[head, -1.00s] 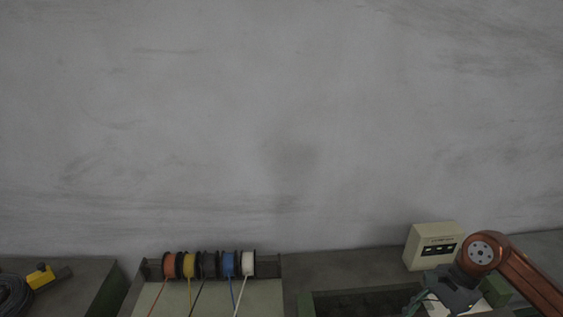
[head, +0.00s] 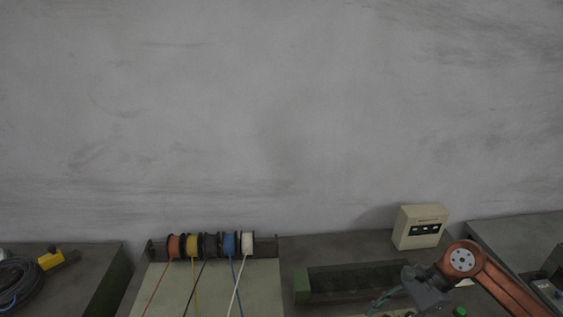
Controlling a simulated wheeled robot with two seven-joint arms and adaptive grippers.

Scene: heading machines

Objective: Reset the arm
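My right arm (head: 490,281) is orange and comes in from the lower right. Its dark grey gripper (head: 420,284) hangs over the right part of the bench, to the left of the orange joint. The gripper's fingers are small and dim, so I cannot tell whether they are open or shut or hold anything. My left arm and gripper are out of view.
Wire spools (head: 210,245) in several colours stand on a rack at the bench's back, strands running forward. A beige box (head: 419,227) stands at the back right. A green-ended tray (head: 302,286) lies left of my gripper. A black cable coil (head: 22,283) and yellow-black tool (head: 52,260) lie far left.

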